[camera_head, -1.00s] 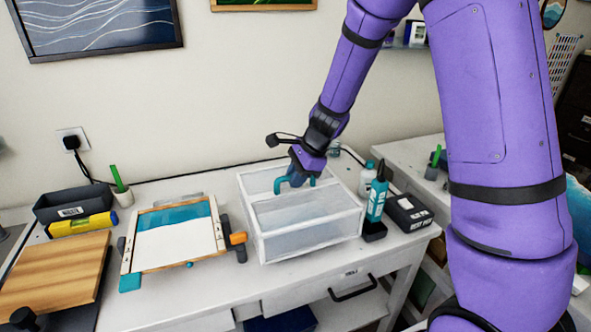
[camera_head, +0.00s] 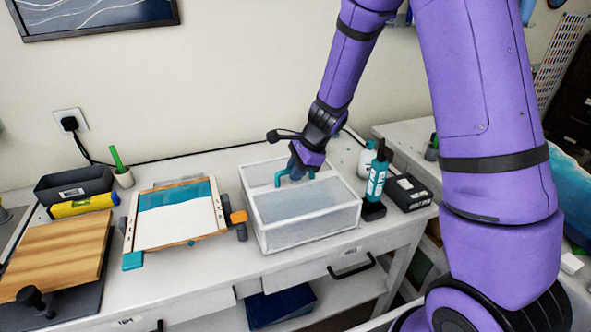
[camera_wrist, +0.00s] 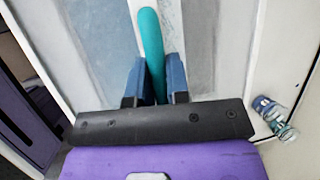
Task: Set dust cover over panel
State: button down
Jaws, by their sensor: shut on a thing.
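The dust cover (camera_head: 305,233) is a translucent box with white edges and a teal handle (camera_head: 281,178) on top. It stands on the white table, to the right of the panel. My gripper (camera_head: 297,172) is at the top of the cover, with its blue fingers shut on the teal handle; the wrist view shows the handle (camera_wrist: 151,52) between the two fingers (camera_wrist: 154,82). The panel (camera_head: 178,213), with a teal and white face in a wooden frame, lies uncovered on the table in supports with an orange knob (camera_head: 239,217).
A teal bottle (camera_head: 377,180), a white bottle (camera_head: 366,160) and a black box (camera_head: 406,193) stand close to the cover's right. At left are a wooden board (camera_head: 55,257), a dark tray (camera_head: 74,184), a yellow level (camera_head: 83,206) and a green-topped pot (camera_head: 123,177).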

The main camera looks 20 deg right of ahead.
jog(key=shift+f, duration=0.1)
jog(key=c, duration=1)
grip_release()
jog(key=v, duration=1.1)
jog(key=s+r+n+h, duration=0.1)
jog(key=s+r+n, duration=0.7)
jog(key=s+r, duration=0.35)
jog(key=s+r+n+t+h, duration=0.1)
jog(key=s+r+n, duration=0.1)
jog(key=s, duration=0.3)
jog(key=s+d+r+n+t+h, duration=0.1)
jog(key=s+r+n, duration=0.1)
jog(key=s+n, duration=0.2)
jog(key=s+d+r+n+t+h, duration=0.1)
jog(key=s+r+n, duration=0.1)
jog(key=s, duration=0.4)
jog(key=shift+s+d+r+n+h, duration=0.1)
jog(key=shift+s+d+n+h, duration=0.25)
jog(key=shift+n, duration=0.45)
